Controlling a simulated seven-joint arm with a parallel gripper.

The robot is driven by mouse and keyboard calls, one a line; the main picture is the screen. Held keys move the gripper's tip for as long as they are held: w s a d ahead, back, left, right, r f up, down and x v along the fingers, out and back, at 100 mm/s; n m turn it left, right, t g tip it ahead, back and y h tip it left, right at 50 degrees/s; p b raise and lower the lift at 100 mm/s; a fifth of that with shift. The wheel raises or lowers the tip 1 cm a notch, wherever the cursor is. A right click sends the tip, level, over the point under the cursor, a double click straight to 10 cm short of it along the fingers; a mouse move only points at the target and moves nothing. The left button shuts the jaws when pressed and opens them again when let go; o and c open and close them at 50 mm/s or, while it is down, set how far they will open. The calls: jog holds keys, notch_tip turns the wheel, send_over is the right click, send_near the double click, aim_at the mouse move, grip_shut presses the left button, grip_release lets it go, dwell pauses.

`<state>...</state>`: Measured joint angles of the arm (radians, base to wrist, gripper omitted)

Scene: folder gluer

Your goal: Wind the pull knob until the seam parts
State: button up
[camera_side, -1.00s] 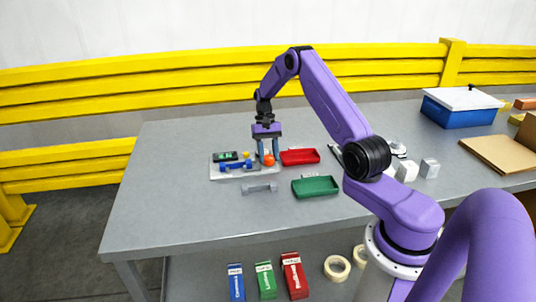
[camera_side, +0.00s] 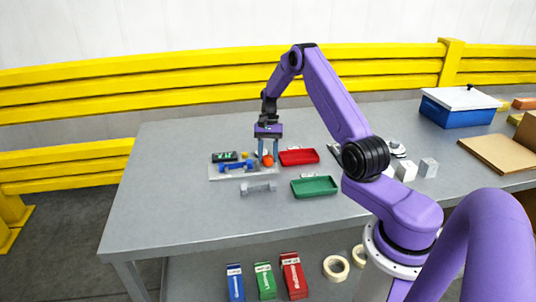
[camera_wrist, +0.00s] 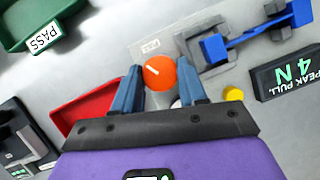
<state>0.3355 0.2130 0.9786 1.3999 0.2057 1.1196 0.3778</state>
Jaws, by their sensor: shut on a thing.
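The orange-red pull knob (camera_wrist: 160,72) with a white pointer line shows in the wrist view, between the two blue fingers of my gripper (camera_wrist: 160,88). In the side view my gripper (camera_side: 268,154) points straight down with the knob (camera_side: 267,161) at its fingertips. It is shut on the knob. The seam itself is too small to make out.
A yellow button (camera_wrist: 233,93) sits near the right finger. A red tray (camera_side: 299,157) and a green tray (camera_side: 315,187), labelled PASS in the wrist view, stand to the right. A grey bar-shaped piece (camera_side: 258,188) lies in front. The table's left side is clear.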

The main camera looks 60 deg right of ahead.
jog(key=o, duration=1.1)
jog(key=shift+c, duration=0.2)
